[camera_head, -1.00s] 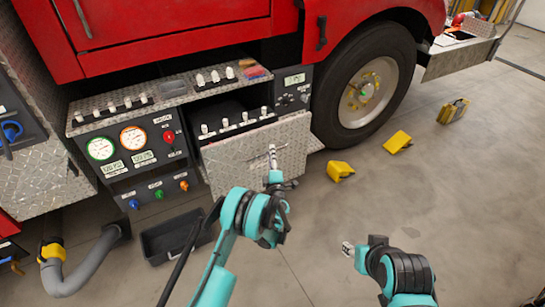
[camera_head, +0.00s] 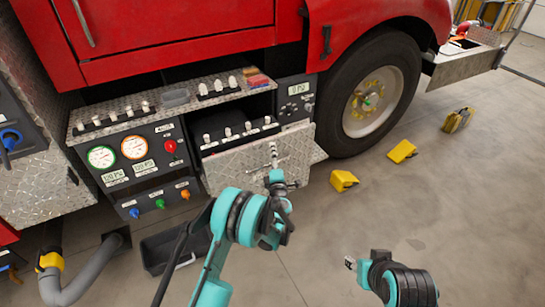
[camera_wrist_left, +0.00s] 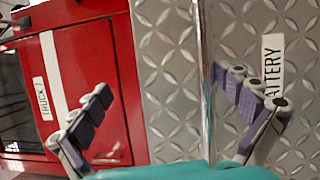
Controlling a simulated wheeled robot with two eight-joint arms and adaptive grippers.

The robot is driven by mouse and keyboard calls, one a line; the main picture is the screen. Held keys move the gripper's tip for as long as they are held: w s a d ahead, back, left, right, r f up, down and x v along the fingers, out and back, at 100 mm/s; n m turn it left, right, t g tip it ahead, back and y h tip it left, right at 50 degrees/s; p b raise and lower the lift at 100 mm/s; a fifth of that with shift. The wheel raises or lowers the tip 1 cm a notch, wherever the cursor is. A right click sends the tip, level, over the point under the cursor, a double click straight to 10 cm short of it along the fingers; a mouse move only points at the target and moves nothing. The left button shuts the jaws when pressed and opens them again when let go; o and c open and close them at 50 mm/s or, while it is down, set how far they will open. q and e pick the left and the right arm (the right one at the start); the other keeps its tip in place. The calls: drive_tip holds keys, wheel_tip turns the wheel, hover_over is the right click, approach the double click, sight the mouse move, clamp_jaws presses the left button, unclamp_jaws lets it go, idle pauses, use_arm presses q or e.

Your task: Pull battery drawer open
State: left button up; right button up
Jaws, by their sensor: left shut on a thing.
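The battery drawer has a diamond-plate front (camera_head: 235,168), which stands out from the dark bay below the red truck body. In the left wrist view its plate (camera_wrist_left: 165,70) carries a "BATTERY" label (camera_wrist_left: 273,65). A slim metal handle bar (camera_wrist_left: 205,80) runs along the plate. My left gripper (camera_head: 274,160) is at the drawer front, and in the wrist view the bar passes between its fingers (camera_wrist_left: 170,105). It is shut on the handle. My right gripper (camera_head: 351,263) is low over the floor, away from the drawer; its jaw gap is too small to read.
A gauge panel (camera_head: 135,165) is left of the drawer, and a truck wheel (camera_head: 370,100) is to the right. A black bin (camera_head: 175,245) and a grey hose (camera_head: 85,275) lie at lower left. Yellow chocks (camera_head: 343,180) sit on the floor. The floor at right is mostly clear.

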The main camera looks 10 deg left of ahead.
use_arm(q)
drive_tip(key=shift+s+d+r, duration=0.2)
drive_tip(key=shift+s, duration=0.45)
drive_tip(key=shift+s+d+r, duration=0.15)
drive_tip(key=shift+s+r, duration=0.05)
drive_tip(key=shift+s, duration=0.45)
drive_tip(key=shift+s+d+r, duration=0.2)
drive_tip(key=shift+s, duration=1.1)
drive_tip(key=s, duration=0.1)
drive_tip(key=s+r, duration=0.1)
drive_tip(key=s, duration=0.1)
drive_tip(key=shift+a+r+t, duration=0.1)
drive_tip(key=shift+r+t, duration=0.05)
drive_tip(key=shift+t, duration=0.15)
drive_tip(key=c, duration=0.9)
drive_tip(key=shift+s+f, duration=0.25)
drive_tip(key=shift+f, duration=0.4)
drive_tip(key=shift+c, duration=0.3)
drive_tip(key=shift+s+d+f, duration=0.1)
drive_tip(key=shift+s+d, duration=0.3)
drive_tip(key=shift+s, duration=0.25)
use_arm(e)
drive_tip(key=shift+s+d+r, duration=0.1)
drive_tip(key=shift+s+r, duration=0.1)
drive_tip(key=shift+s, duration=0.25)
drive_tip(key=shift+s+d+r, duration=0.1)
drive_tip(key=shift+s+r, duration=0.05)
drive_tip(key=shift+s, duration=0.25)
drive_tip(key=shift+a, duration=0.1)
